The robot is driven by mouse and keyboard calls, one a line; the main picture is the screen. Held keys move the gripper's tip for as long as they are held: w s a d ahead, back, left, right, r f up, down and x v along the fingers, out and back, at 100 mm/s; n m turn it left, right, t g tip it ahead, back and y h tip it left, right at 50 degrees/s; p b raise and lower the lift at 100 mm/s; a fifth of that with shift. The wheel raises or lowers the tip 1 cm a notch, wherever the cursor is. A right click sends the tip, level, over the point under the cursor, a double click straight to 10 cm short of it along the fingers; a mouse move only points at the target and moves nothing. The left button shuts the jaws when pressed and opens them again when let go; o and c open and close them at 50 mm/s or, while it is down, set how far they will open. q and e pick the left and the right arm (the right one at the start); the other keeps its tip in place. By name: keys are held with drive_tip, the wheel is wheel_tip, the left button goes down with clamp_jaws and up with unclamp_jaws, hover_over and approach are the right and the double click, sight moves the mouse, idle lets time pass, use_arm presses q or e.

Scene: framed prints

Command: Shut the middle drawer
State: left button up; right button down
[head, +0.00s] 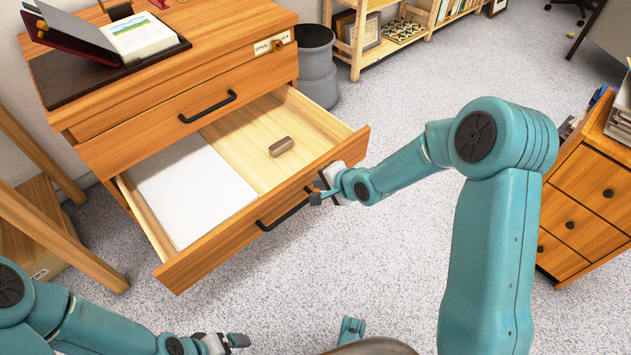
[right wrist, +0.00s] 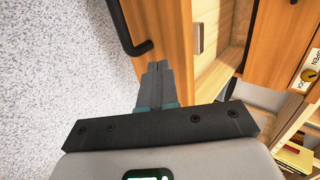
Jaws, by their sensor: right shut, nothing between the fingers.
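The wooden cabinet (head: 180,85) has one drawer pulled far out, below a closed drawer with a black handle (head: 207,108). The open drawer's front (head: 215,245) faces me and has a black handle (head: 283,215), also seen in the right wrist view (right wrist: 125,28). Inside lie white paper (head: 190,190) and a small brown block (head: 281,146). My right gripper (head: 321,192) is shut and empty at the front panel, right of the handle; its fingertips (right wrist: 158,68) show close to the panel, contact unclear. My left gripper (head: 238,341) is low, apart from the drawer; its jaws are unclear.
A book stand with an open book (head: 140,38) sits on the cabinet top. A sign and knob (head: 272,44) are on the cabinet's upper front. A grey bin (head: 317,70) stands beside it. A wooden frame (head: 35,160) is at left, another drawer unit (head: 585,200) at right.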

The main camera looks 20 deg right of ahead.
drive_tip(key=shift+w+a, duration=0.2)
drive_tip(key=shift+w, duration=0.3)
drive_tip(key=shift+w+a, duration=0.2)
drive_tip(key=shift+w, duration=0.3)
use_arm(q)
drive_tip(key=shift+w+a+f, duration=0.1)
drive_tip(key=shift+f, duration=0.15)
drive_tip(key=shift+r, duration=0.1)
use_arm(e)
drive_tip(key=shift+w+r, duration=0.1)
drive_tip(key=shift+w, duration=0.05)
